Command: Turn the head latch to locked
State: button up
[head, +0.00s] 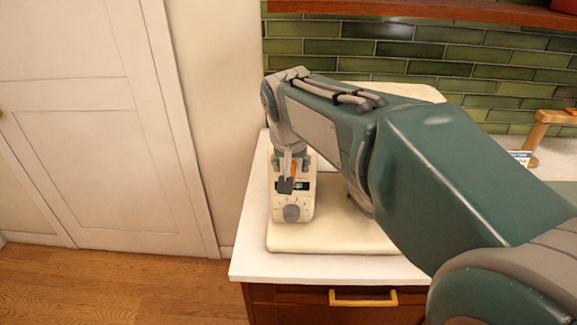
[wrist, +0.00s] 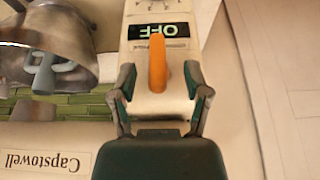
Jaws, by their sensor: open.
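The mixer (head: 293,205) is a cream machine on the counter with a grey round knob on its front. An orange lever (wrist: 158,62), which looks like the head latch, stands on the cream housing just beside a dark label (wrist: 158,31) reading OFF, upside down in the wrist view. The lever shows partly in the head view (head: 294,170). My gripper (wrist: 160,86) is open, with one finger on each side of the lever and a visible gap on both sides. The head view shows the gripper (head: 291,163) over the mixer, partly hidden by my arm.
A metal bowl with a grey beater (wrist: 48,72) is at the left in the wrist view, near a Capstowell nameplate (wrist: 48,159). A white counter (head: 310,268) with a drawer below, a green tiled wall (head: 420,50) and a white door (head: 90,130) surround the mixer.

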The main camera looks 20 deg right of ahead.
jog(key=shift+w+a+f, duration=0.1)
jog(key=shift+w+f, duration=0.1)
jog(key=shift+f, duration=0.25)
jog(key=shift+w+a+f, duration=0.1)
jog(key=shift+w+f, duration=0.05)
jog(key=shift+f, duration=0.25)
jog(key=shift+d+f, duration=0.15)
jog(key=shift+d, duration=0.35)
grip_shut()
jog(key=shift+a, duration=0.15)
